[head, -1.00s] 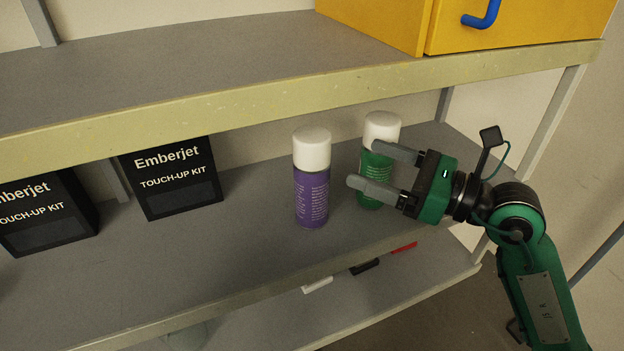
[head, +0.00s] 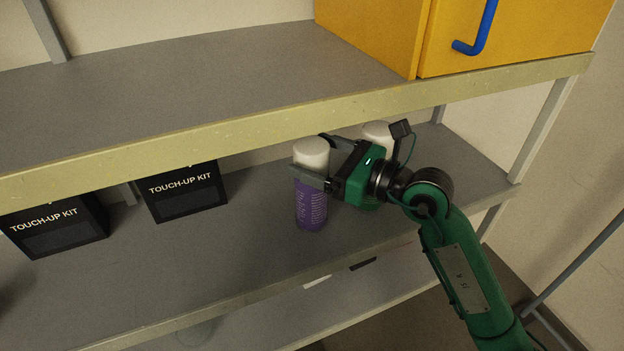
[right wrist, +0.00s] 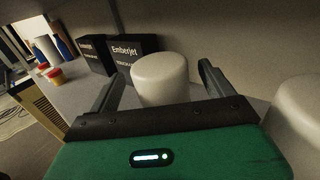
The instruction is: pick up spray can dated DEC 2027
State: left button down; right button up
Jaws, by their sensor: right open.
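A purple spray can (head: 311,205) with a white cap stands upright on the middle shelf. My right gripper (head: 308,160) is open, with its fingers on either side of this can at about cap height. In the right wrist view the white cap (right wrist: 160,78) sits between the two open fingers (right wrist: 158,85). A green spray can (head: 371,205) with a white cap stands behind my right gripper, mostly hidden by it. Its cap also shows at the right edge of the right wrist view (right wrist: 300,105). No date is readable on either can. My left gripper is not in view.
Black touch-up kit boxes (head: 185,192) stand left on the middle shelf (head: 235,255). The upper shelf's edge (head: 250,122) runs close above the cans. A yellow cabinet (head: 375,30) with a blue handle stands on the upper shelf.

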aim_at(303, 150)
jog(key=p+x, duration=0.1)
jog(key=x, duration=0.2)
jog(key=shift+w+a, duration=0.1)
jog(key=c, duration=1.7)
jog(key=shift+c, duration=0.6)
jog(key=shift+w, duration=0.1)
